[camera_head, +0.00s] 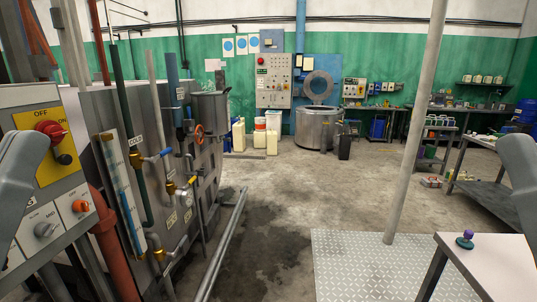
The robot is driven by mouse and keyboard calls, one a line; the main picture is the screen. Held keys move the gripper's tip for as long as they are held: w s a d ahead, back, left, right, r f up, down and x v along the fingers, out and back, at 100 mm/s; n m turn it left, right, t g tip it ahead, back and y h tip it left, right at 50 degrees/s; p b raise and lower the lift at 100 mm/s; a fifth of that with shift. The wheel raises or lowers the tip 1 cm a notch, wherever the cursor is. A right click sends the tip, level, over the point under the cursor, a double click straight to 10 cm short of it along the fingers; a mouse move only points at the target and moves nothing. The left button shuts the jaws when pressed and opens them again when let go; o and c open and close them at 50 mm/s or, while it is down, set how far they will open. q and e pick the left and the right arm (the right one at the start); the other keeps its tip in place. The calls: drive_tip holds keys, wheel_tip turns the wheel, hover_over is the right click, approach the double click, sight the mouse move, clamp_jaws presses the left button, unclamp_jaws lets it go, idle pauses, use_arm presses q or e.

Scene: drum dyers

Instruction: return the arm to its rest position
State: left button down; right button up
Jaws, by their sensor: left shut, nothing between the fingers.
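A smooth grey link of my left arm (18,175) comes in at the left edge, in front of the control box. A matching grey link of my right arm (520,170) shows at the right edge. Both links are cut off by the picture's edges. I make out no fingertips of either gripper, and no object held by either arm.
A control box (45,180) with a red switch and steel dyeing machinery (190,170) with pipes and valves stand close on the left. A white table (490,265) with a purple-topped teal object (465,239) is at lower right. A pole (415,130) rises nearby. The middle floor is clear.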

wheel_tip(320, 180, up, 38)
drive_tip(key=p, duration=3.8)
